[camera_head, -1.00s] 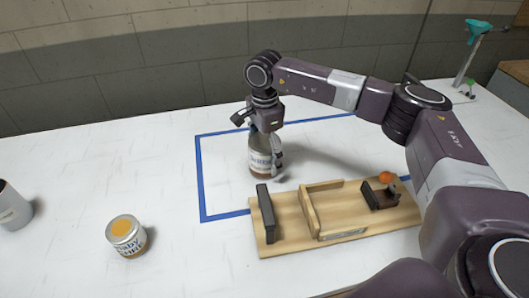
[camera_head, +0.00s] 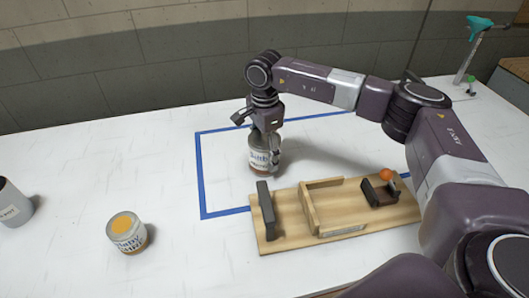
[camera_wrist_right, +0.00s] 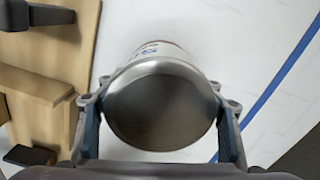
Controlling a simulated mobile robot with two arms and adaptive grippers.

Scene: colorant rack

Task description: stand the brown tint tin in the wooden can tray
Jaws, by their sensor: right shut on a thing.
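In the right wrist view the tin's grey round top (camera_wrist_right: 160,108) sits between the two fingers, with tray wood (camera_wrist_right: 52,125) to the left. The tin looks upright; I cannot tell whether its base touches the table. My left gripper is not in view.
A second tin with an orange-yellow top (camera_head: 126,230) stands left of the tray. The tray carries a dark upright plate (camera_head: 266,212), wooden dividers (camera_head: 312,208) and a dark holder with an orange ball (camera_head: 386,174). The table's left back is clear.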

